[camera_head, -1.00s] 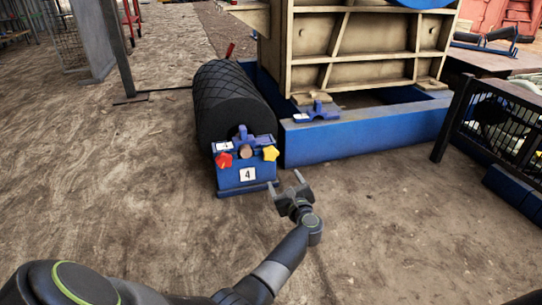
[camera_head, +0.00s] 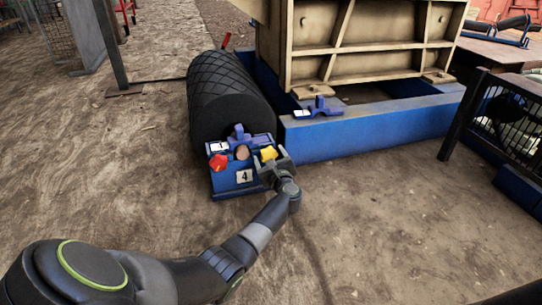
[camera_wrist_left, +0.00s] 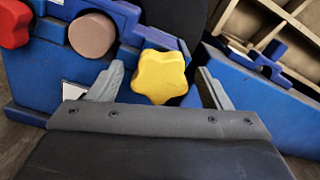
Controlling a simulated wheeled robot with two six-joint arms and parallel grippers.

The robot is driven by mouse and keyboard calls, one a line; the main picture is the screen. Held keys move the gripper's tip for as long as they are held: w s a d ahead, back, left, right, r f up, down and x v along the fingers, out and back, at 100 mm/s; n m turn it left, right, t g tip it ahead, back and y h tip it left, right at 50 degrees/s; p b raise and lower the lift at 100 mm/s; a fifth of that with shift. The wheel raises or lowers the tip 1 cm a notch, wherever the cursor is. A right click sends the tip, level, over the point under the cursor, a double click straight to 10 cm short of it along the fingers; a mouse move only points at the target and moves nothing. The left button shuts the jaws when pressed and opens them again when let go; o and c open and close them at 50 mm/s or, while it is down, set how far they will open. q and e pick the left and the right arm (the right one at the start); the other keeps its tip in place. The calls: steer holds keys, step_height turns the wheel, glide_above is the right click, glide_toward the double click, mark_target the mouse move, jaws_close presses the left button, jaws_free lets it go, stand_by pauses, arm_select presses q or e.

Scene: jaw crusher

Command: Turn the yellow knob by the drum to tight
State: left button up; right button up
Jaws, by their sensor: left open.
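The yellow star-shaped knob (camera_head: 268,154) is on the right side of the blue bracket box marked 4 (camera_head: 233,184), at the near end of the black ribbed drum (camera_head: 226,105). My left gripper (camera_head: 272,165) is at the knob, with its fingers toward it. In the left wrist view the yellow knob (camera_wrist_left: 160,77) lies between the two open fingertips of the left gripper (camera_wrist_left: 160,84), with a gap on each side. Whether the fingers reach around its sides in depth is hard to tell. My right gripper is not in view.
A red star knob (camera_head: 219,162) is at the left of the same box, beside a round brown shaft end (camera_head: 242,152). A blue frame beam (camera_head: 370,134) stands close to the right. A dark mesh guard (camera_head: 497,115) is farther right. The dirt floor in front is clear.

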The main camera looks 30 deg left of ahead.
arm_select(q)
steer(key=shift+c, duration=0.3)
steer(key=c, duration=0.9)
